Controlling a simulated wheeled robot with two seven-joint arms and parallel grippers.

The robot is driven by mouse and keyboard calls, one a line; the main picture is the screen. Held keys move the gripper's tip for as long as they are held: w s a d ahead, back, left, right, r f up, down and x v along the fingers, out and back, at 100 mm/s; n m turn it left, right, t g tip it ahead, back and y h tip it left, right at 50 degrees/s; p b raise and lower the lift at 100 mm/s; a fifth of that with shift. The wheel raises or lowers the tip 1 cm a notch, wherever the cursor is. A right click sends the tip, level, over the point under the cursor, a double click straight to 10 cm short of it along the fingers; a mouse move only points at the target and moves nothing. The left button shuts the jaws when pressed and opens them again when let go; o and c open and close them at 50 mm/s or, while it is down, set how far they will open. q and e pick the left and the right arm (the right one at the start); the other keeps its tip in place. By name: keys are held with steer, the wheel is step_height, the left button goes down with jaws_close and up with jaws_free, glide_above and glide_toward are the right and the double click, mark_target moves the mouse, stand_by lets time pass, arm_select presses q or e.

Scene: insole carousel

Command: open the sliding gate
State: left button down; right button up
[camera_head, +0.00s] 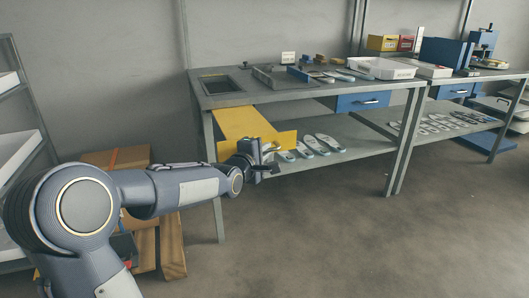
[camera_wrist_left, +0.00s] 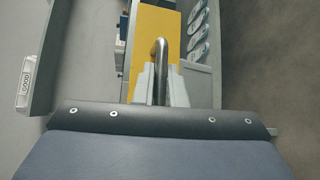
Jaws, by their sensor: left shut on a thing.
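A yellow sheet (camera_head: 242,122) slopes down from under the left end of the workbench, with an upright yellow plate at its lower end; I take this to be part of the sliding gate. My left gripper (camera_head: 268,167) is at that lower end. In the left wrist view the yellow surface (camera_wrist_left: 155,22) lies beyond the fingers. There my left gripper (camera_wrist_left: 160,88) is shut on a bent metal handle (camera_wrist_left: 160,62), which stands between its two pale fingers. Where the handle joins the gate is unclear. My right gripper is not in view.
The workbench (camera_head: 300,97) carries trays and tools. Several insoles (camera_head: 320,145) lie on its lower shelf, right of my gripper. Wooden boards (camera_head: 170,240) stand behind my left arm. The floor (camera_head: 330,240) in front is clear.

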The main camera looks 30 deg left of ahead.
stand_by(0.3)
arm_select(q)
steer(key=c, duration=1.5)
jaws_free()
steer(key=s+r+p, duration=0.1)
steer(key=s+p, duration=0.1)
steer(key=s, duration=0.5)
steer(key=shift+s+d, duration=0.3)
steer(key=shift+s, duration=0.1)
